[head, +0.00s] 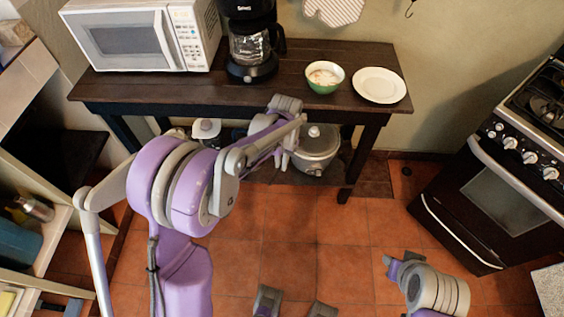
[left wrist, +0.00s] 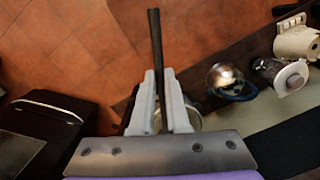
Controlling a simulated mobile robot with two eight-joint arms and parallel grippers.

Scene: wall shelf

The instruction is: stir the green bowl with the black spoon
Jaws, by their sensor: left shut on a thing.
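The green bowl (head: 325,79) stands upright on the dark wooden table, with pale contents inside. My left gripper (head: 284,155) is in front of the table, below the level of its top and apart from the bowl. In the left wrist view its fingers (left wrist: 160,100) are shut on the black spoon (left wrist: 155,45), whose thin dark length sticks out beyond them. I cannot make out the spoon in the head view. My right gripper (head: 392,268) shows only in small part at the lower right, and its jaws are unclear.
On the table (head: 180,88) are a microwave (head: 135,40), a coffee maker (head: 250,45) and a white plate (head: 379,85) right of the bowl. A pot (head: 316,148) and other kitchenware sit on the lower shelf. A stove (head: 500,190) stands right; the tiled floor between is open.

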